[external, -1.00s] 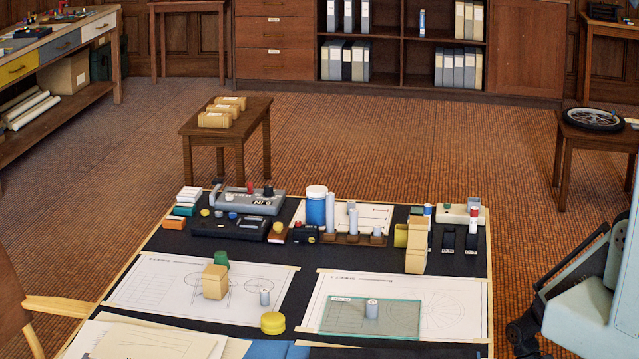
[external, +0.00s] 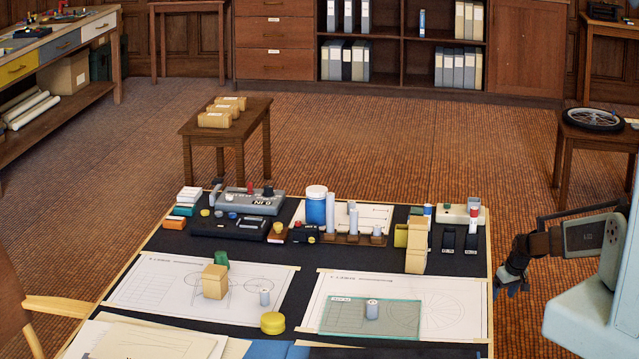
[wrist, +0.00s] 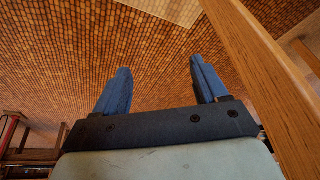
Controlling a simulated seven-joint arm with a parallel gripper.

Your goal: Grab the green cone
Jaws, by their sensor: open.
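The green cone (external: 221,259) stands on the black drafting table, at the back edge of the left drawing sheet. A tan wooden block stands just in front of it and hides part of its lower side. My gripper (external: 508,284) hangs to the right of the table's right edge, far from the cone. In the wrist view my gripper (wrist: 160,82) shows two blue fingers spread apart with nothing between them. The cone is not in the wrist view, which shows the floor and a wooden edge.
A glass plate (external: 345,318) with a grey cylinder lies on the right sheet. Boxes, devices and a blue jar (external: 316,208) line the table's back.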

